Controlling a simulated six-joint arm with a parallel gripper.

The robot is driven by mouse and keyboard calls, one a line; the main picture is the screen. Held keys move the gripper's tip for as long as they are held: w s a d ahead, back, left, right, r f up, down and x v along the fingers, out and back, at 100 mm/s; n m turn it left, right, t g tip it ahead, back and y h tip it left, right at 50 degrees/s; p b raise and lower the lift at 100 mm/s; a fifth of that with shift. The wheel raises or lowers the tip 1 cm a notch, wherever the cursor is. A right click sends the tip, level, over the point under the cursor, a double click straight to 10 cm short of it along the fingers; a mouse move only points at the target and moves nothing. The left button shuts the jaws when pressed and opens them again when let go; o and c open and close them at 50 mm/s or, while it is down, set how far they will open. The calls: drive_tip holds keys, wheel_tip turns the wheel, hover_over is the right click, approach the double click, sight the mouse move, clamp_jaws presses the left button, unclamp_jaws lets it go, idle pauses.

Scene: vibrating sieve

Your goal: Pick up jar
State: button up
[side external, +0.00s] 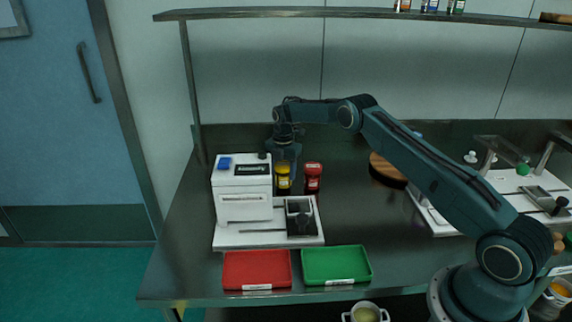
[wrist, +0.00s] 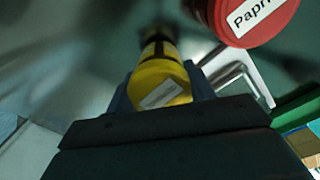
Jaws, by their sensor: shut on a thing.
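A jar with a yellow lid (side external: 283,178) stands behind the white machine, and my gripper (side external: 284,160) reaches down onto it from above. In the wrist view the yellow jar (wrist: 160,80) sits between the two fingers of my gripper (wrist: 160,92), which is shut on it. A pale label shows on its lid; the text is too blurred to read. A red-lidded jar (side external: 313,177) stands just to the right, and its lid labelled "Papri..." (wrist: 250,18) shows in the wrist view. I cannot tell whether the yellow jar touches the table.
The white machine (side external: 243,190) with its base plate (side external: 270,239) stands in front of the jars. A red tray (side external: 257,270) and a green tray (side external: 336,265) lie at the front edge. A round wooden board (side external: 385,170) is to the right. A shelf (side external: 350,13) runs above.

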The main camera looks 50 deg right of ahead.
wheel_tip(320, 180, up, 19)
idle(0.5)
idle(0.7)
drive_tip(key=shift+s+a+r, duration=0.1)
drive_tip(key=s+a+r, duration=0.1)
drive_tip(key=s+a, duration=0.2)
drive_tip(key=s, duration=0.3)
drive_tip(key=s+a+r, duration=0.1)
drive_tip(key=s+a, duration=0.2)
drive_tip(key=s, duration=0.3)
drive_tip(key=shift+a+r, duration=0.3)
drive_tip(key=shift+r, duration=0.05)
drive_tip(key=shift+s+f, duration=0.1)
wheel_tip(320, 180, down, 16)
drive_tip(key=shift+r, duration=0.2)
idle(0.4)
drive_tip(key=shift+f, duration=0.1)
